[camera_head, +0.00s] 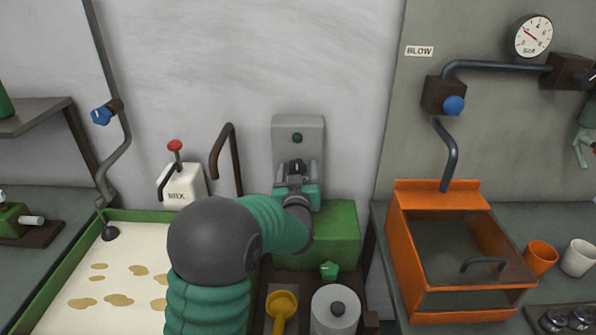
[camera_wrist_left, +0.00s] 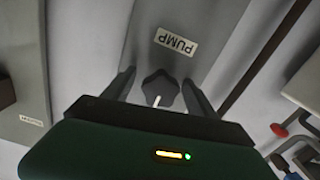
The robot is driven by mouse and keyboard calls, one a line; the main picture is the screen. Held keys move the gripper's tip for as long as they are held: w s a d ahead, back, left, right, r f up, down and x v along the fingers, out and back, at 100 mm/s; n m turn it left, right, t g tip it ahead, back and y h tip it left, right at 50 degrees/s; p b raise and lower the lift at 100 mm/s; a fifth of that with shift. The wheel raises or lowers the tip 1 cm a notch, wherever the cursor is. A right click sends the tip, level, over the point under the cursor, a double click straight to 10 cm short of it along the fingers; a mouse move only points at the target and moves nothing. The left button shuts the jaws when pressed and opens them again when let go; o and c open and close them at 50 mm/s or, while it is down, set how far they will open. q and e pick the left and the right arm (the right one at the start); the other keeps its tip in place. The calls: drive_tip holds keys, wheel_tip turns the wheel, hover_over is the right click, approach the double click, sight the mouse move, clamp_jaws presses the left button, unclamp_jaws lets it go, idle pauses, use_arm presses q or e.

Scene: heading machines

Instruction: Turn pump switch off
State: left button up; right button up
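The pump switch (camera_wrist_left: 160,88) is a dark rotary knob with a white pointer mark, on a grey panel (camera_head: 298,130) above a green box. In the left wrist view a PUMP label (camera_wrist_left: 176,42), upside down, sits beyond the knob. In that view the pointer mark points towards the gripper body. My left gripper (camera_head: 298,170) is at the panel. Its two fingers stand open on either side of the knob, with gaps visible between them and it. My left arm hides part of the green box in the head view. My right gripper is not in view.
A bent dark pipe (camera_head: 225,155) and a white box with a red-topped lever (camera_head: 175,148) stand left of the panel. A green-rimmed milk vat (camera_head: 57,275) is at lower left. An orange-framed box (camera_head: 402,245) is at right. A yellow scoop (camera_head: 281,304) and grey canister (camera_head: 335,312) stand below.

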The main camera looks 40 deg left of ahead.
use_arm(q)
drive_tip(key=b+v, duration=0.8)
drive_tip(key=v, duration=0.8)
drive_tip(key=shift+s+d, duration=0.3)
drive_tip(key=shift+f, duration=0.2)
